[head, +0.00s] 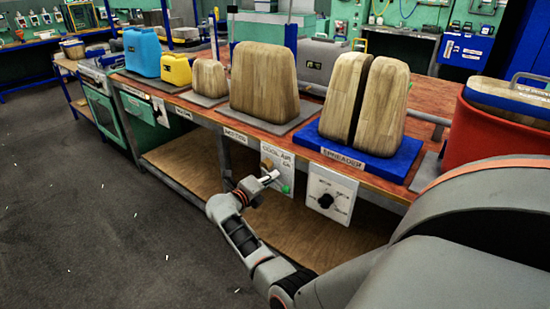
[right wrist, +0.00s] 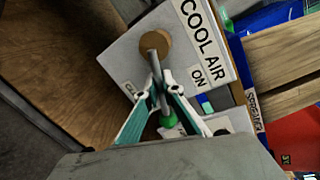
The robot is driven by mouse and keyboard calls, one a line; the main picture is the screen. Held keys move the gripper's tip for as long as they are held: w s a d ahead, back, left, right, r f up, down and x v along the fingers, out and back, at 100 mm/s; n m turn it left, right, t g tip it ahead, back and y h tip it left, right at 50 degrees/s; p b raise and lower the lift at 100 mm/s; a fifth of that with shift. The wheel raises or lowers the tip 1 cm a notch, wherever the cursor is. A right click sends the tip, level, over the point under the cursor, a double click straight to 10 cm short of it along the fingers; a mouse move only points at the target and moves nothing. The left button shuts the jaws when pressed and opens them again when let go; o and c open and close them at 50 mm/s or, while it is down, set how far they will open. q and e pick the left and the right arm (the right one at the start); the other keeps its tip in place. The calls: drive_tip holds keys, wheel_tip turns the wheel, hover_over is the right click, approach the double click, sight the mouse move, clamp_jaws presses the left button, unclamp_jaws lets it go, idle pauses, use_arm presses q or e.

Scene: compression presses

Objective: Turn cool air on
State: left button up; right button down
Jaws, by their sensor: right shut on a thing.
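The cool air panel (head: 277,157) is a pale plate on the front of the wooden bench. In the right wrist view the panel (right wrist: 187,68) reads "COOL AIR", with "ON" below it. A grey metal lever (right wrist: 154,61) stands out from a round brown base (right wrist: 155,41). My right gripper (head: 270,179) is at the panel in the head view. Its two fingers (right wrist: 158,92) are closed around the lever in the right wrist view. A round green part (right wrist: 170,122) shows between the fingers. My left gripper is not in view.
Wooden blocks, one split in two on a blue base (head: 372,162), stand on the bench above. A red bin (head: 489,133) is at right. The floor at left is mostly clear.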

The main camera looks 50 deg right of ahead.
drive_tip(key=shift+s+r+n+g+p, duration=0.1)
drive_tip(key=shift+r+n+g+p, duration=0.1)
drive_tip(key=shift+r+n+p, duration=0.3)
drive_tip(key=shift+s+r+n+g+p, duration=0.1)
drive_tip(key=shift+r+n+g+p, duration=0.1)
drive_tip(key=shift+n, duration=0.5)
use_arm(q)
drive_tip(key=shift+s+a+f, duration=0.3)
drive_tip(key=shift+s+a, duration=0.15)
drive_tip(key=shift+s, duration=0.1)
use_arm(e)
drive_tip(key=shift+r+n, duration=0.15)
drive_tip(key=shift+n, duration=0.45)
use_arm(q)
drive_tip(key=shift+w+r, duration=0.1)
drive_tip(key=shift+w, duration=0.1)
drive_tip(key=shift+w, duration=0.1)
use_arm(e)
drive_tip(key=c, duration=2.2)
unclamp_jaws()
